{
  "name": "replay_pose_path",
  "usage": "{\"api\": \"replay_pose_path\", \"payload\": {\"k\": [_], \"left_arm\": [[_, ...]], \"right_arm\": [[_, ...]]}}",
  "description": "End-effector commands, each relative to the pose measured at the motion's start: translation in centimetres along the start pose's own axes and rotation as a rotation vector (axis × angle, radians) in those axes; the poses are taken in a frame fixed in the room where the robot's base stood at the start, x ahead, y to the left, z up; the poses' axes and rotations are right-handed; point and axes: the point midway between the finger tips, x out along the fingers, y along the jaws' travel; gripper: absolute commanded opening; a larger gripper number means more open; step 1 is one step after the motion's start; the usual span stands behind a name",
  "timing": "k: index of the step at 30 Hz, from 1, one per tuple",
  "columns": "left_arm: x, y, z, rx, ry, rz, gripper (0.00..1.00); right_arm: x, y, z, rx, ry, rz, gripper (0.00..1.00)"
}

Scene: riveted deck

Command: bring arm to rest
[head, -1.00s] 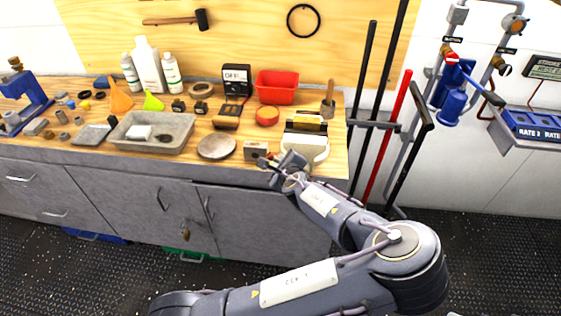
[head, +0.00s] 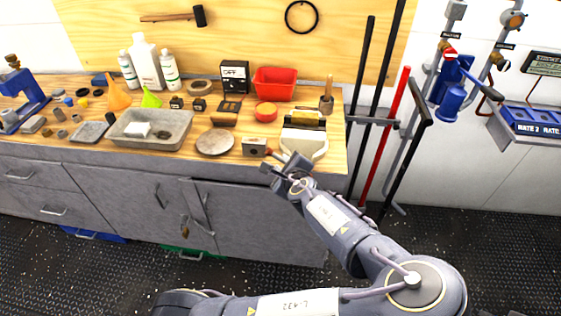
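My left arm comes in from the bottom of the head view, bends at the elbow at lower right and reaches back up toward the bench. My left gripper (head: 280,169) is at the front edge of the workbench (head: 180,162), just in front of a small grey block-like box (head: 255,147) and a cream-coloured device (head: 304,141). Its fingers are small and dark, and their gap is not clear. I cannot tell whether it touches the bench edge. My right gripper is not in view.
The bench holds a grey tray (head: 180,142), a round plate (head: 215,142), a red bin (head: 274,84), white bottles (head: 146,66) and several small parts. Long-handled poles (head: 383,140) lean right of the bench. Dark floor (head: 480,255) lies open at lower right.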

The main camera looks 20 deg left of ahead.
Motion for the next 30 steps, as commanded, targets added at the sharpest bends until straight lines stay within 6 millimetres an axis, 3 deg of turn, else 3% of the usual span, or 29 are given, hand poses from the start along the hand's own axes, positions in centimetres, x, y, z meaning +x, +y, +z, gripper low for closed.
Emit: {"api": "replay_pose_path", "payload": {"k": [6, 23, 26, 30], "left_arm": [[-2.1, 0.1, -0.1, 0.001, 0.0, 0.001, 0.23], [-2.2, 0.4, 0.0, -0.011, 0.004, 0.015, 0.23], [-1.7, 2.2, 0.0, -0.071, 0.028, 0.085, 0.23], [-1.2, 7.2, -0.6, -0.257, 0.097, 0.293, 0.23]], "right_arm": [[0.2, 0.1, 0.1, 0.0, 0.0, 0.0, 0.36], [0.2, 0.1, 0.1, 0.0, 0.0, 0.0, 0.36], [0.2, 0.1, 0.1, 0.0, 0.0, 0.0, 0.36], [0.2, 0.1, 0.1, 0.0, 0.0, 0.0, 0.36]]}}
